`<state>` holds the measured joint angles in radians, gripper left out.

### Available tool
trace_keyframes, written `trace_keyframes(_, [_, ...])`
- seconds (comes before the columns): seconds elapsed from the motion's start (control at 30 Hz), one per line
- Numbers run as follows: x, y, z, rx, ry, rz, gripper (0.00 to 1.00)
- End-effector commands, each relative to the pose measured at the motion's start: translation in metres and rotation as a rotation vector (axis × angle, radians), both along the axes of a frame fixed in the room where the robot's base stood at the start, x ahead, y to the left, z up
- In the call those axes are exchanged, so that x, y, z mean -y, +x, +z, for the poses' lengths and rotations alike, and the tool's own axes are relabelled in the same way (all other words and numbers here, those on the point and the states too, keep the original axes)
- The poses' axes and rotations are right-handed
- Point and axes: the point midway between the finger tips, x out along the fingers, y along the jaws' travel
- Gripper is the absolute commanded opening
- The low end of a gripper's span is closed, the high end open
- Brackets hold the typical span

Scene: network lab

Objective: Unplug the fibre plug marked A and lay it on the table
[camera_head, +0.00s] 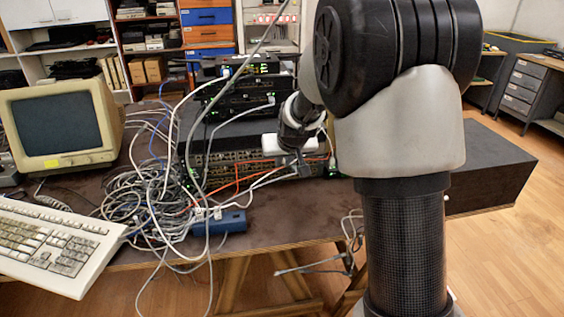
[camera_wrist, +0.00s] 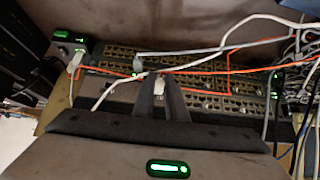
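My gripper (camera_wrist: 161,80) is at the front panel of the rack switch (camera_wrist: 238,104). Its dark fingers are close together, with a small pale plug-like piece (camera_wrist: 159,85) showing between the tips; I cannot tell whether they press on it. In the head view my gripper (camera_head: 297,165) is near the right part of the panel, beside white and orange cables. A grey plug (camera_wrist: 138,64) sits just beyond the fingers in the wrist view. No letter A is readable on any plug. The brown table (camera_head: 290,215) is under the switch.
A cable tangle (camera_head: 140,195) and a blue power strip (camera_head: 219,223) lie left of the gripper. A keyboard (camera_head: 50,245) and a monitor (camera_head: 62,125) stand farther left. Bare table shows in front of the switch. Orange cables (camera_wrist: 228,68) cross the panel.

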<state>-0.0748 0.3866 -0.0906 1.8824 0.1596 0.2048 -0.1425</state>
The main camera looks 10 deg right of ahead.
Motion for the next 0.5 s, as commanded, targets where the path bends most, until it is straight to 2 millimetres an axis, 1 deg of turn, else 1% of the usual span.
trace_keyframes(0.5, [0.0000,-0.0019,0.0001,0.001,0.000,0.000,0.00])
